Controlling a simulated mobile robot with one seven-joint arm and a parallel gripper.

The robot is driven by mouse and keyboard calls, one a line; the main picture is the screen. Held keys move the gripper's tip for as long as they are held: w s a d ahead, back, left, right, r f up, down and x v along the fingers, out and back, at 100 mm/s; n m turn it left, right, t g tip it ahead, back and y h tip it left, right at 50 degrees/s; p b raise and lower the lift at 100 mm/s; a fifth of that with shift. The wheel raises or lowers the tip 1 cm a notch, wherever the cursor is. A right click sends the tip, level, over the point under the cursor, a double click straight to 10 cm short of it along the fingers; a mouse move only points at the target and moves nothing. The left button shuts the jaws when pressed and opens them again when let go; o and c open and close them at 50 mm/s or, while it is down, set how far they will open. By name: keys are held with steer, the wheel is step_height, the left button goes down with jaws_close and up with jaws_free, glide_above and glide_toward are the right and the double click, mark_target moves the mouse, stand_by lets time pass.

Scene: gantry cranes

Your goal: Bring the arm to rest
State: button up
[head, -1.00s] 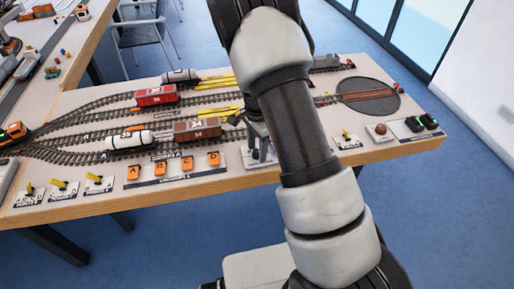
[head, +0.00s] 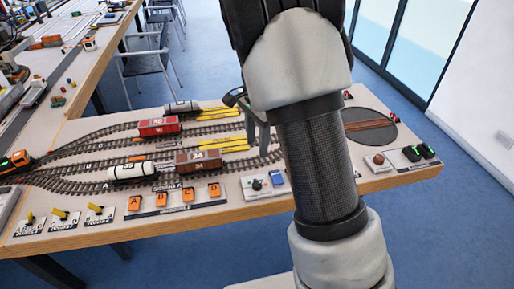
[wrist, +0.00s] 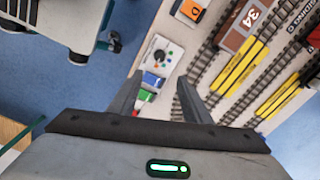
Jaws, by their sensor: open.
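My gripper (wrist: 155,98) shows in the wrist view with its two fingers apart and nothing between them. It hangs above the front edge of the model railway table (head: 120,225). Below and beyond the fingers lies a small control panel (wrist: 158,55) with a dark knob and coloured buttons. In the head view my arm stands in front of the right part of the table. It hides some of the track and most of the gripper, of which only part of the fingers (head: 256,128) shows.
A red wagon (head: 158,127), a brown wagon (head: 198,160), a white tank wagon (head: 130,171) and an orange locomotive (head: 14,162) stand on the tracks. A round turntable (head: 372,128) lies at the right. Chairs (head: 150,62) stand behind. Blue floor is free in front.

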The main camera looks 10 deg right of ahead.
stand_by(0.4)
steer(key=s+r+n+t+y+p, duration=0.1)
steer(key=s+r+n+t+p, duration=0.3)
steer(key=s+r, duration=0.6)
steer(key=s+r+n+p, duration=0.3)
steer(key=s+r+n, duration=0.25)
steer(key=r, duration=0.75)
steer(key=s+r+n+t+h+p, duration=0.1)
steer(key=s+r+n+p, duration=0.1)
steer(key=s, duration=0.7)
steer(key=shift+s+r+n+t, duration=0.35)
steer(key=shift+r+n, duration=0.4)
steer(key=shift+n, duration=0.5)
